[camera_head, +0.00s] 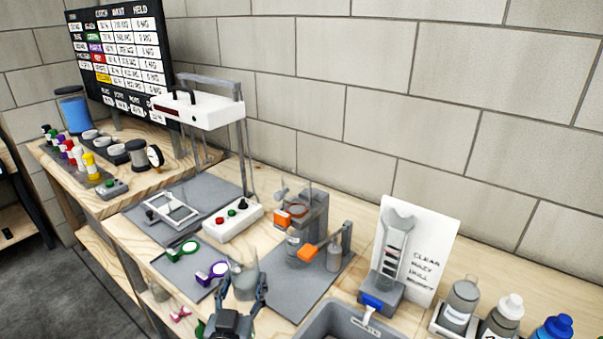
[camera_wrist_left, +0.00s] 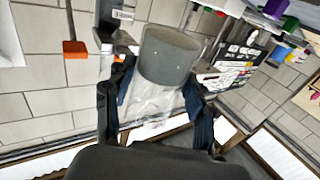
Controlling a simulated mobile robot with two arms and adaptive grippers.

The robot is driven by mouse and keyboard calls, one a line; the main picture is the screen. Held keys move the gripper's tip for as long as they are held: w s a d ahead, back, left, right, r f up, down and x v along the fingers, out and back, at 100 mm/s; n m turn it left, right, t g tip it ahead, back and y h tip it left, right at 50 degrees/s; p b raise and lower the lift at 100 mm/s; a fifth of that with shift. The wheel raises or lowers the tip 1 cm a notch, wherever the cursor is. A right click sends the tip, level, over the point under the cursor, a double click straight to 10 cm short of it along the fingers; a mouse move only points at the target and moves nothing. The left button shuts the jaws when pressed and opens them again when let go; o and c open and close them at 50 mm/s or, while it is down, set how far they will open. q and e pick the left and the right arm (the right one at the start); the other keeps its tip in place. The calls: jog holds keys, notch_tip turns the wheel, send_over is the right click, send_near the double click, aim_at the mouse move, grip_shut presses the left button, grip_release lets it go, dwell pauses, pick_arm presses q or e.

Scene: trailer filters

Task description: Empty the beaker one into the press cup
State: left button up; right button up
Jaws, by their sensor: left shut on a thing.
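My left gripper (camera_head: 244,288) is shut on a beaker (camera_head: 245,274) near the bench's front edge. In the left wrist view the beaker is clear (camera_wrist_left: 152,100), with a grey mass (camera_wrist_left: 170,55) at one end, between the two dark fingers. It stands about upright in the head view. To its right is the press station (camera_head: 312,215), grey with orange parts. A small clear vessel (camera_head: 293,243), perhaps the press cup, is under the press; I cannot be sure. The beaker is apart from it. My right gripper is not in view.
A grey basin (camera_head: 345,322) is at the front right. Several bottles (camera_head: 505,315) stand at the right. A control box (camera_head: 233,219) is behind.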

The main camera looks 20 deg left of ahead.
pick_arm(q)
jog(key=w+a+r+n+y+p, duration=0.1)
jog(key=w+a+r, duration=0.2)
jog(key=w+r, duration=0.3)
jog(key=w+a+r+n+g+y+p, duration=0.1)
jog(key=w+a+r+y, duration=0.1)
jog(key=w+r, duration=0.4)
jog(key=w, duration=0.4)
jog(key=shift+a+y+p, duration=0.3)
jog(key=shift+a+p, duration=0.05)
jog(key=shift+a, duration=0.05)
